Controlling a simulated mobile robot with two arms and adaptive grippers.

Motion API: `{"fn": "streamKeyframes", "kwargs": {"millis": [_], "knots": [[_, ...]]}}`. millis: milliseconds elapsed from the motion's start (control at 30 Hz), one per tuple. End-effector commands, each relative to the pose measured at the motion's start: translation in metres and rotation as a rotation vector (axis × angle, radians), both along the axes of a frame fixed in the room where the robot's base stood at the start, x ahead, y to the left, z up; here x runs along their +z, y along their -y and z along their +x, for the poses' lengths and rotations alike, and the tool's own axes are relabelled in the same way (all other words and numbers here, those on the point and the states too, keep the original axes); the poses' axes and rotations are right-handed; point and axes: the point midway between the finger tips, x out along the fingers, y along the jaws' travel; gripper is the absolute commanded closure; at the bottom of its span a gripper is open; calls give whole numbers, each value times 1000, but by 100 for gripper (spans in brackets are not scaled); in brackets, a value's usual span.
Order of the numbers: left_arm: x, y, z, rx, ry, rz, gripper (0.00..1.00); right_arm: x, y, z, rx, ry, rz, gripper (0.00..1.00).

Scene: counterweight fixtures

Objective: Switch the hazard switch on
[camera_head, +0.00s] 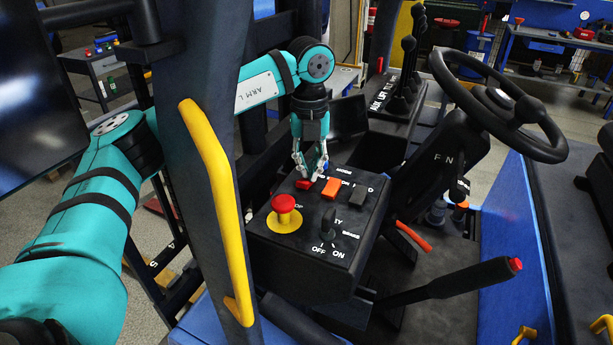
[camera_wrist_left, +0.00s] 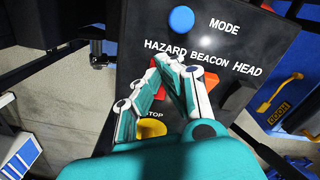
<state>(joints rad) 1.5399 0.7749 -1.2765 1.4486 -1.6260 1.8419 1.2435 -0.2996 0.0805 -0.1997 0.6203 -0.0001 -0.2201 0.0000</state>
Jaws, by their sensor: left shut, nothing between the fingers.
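The control box (camera_head: 295,245) carries a row of rocker switches. The red rocker (camera_head: 303,184) is at the left end, under the HAZARD label in the left wrist view (camera_wrist_left: 153,89). The orange rocker (camera_head: 331,188) is beside it under BEACON, and a black one (camera_head: 358,195) is under HEAD. My left gripper (camera_head: 311,174) points down over the panel, shut and empty, its tips close to the red rocker. In the left wrist view the fingers (camera_wrist_left: 167,62) partly cover the red and orange rockers. I cannot tell contact or which way the red rocker is tipped. My right gripper is not in view.
A red stop button (camera_head: 286,203) on a yellow base and a black OFF/ON key switch (camera_head: 328,226) sit nearer on the box.

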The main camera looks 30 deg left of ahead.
Motion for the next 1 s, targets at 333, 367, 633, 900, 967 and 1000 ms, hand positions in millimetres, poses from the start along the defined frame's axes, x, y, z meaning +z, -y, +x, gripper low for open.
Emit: {"fn": "streamKeyframes", "kwargs": {"millis": [333,367,633,900,967,1000], "knots": [[32,0,1,0,3,-1,100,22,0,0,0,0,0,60],[35,0,1,0,3,-1,100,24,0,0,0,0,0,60],[56,0,1,1,3,-1,100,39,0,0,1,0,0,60],[68,0,1,1,3,-1,100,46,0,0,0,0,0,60],[67,0,1,1,3,-1,100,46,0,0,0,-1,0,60],[67,0,1,1,3,-1,100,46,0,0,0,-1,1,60]]}}
